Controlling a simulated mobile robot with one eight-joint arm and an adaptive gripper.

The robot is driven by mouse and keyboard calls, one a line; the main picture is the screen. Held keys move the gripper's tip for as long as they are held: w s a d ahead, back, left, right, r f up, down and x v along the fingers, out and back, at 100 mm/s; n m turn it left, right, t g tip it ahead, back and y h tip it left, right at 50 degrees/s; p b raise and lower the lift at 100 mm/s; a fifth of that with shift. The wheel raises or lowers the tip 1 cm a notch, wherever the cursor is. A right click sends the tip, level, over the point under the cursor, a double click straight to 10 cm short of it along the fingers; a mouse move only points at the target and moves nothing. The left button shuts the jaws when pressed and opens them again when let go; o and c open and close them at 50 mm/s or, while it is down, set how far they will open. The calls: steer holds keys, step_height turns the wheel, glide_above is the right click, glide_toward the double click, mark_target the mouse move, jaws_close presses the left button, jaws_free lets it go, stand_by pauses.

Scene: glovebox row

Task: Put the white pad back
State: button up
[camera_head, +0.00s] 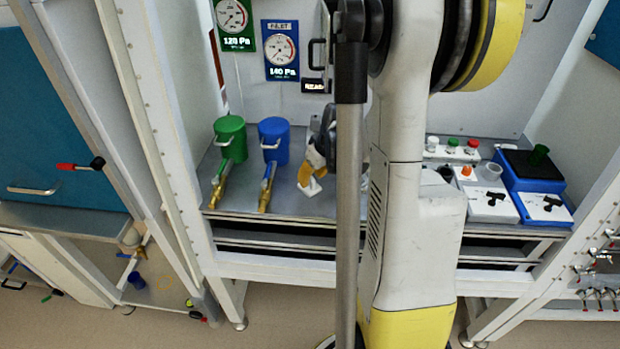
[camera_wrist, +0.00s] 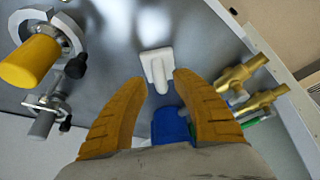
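The white pad (camera_wrist: 157,63) lies on the grey metal bench surface in the wrist view, a flat white piece with a narrower raised part on it. My gripper (camera_wrist: 160,78) has two orange fingers spread apart, with the pad's narrow part between and just beyond the fingertips. I cannot tell whether a finger touches it. In the head view, the pad (camera_head: 311,188) shows as a small white shape below the orange fingertips of my gripper (camera_head: 308,172), near the bench's front. My arm hides the bench right of it.
Green (camera_head: 230,138) and blue (camera_head: 273,142) canisters with brass valves stand left of my gripper. White-topped units (camera_head: 488,204) and a blue box (camera_head: 530,172) sit right. The wrist view shows a yellow cylinder (camera_wrist: 28,62) and brass fittings (camera_wrist: 240,75). Bare bench surrounds the pad.

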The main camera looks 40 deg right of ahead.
steer(key=p+v, duration=0.3)
steer(key=v, duration=0.7)
steer(key=s+a+r+t, duration=0.1)
steer(key=s+a+r, duration=0.2)
steer(key=a, duration=1.1)
steer(key=s+a+r+n+t, duration=0.1)
steer(key=s+a+r, duration=0.3)
steer(key=a, duration=1.1)
step_height(320, 180, up, 2)
steer(key=shift+r+t, duration=0.2)
steer(key=shift+t, duration=0.1)
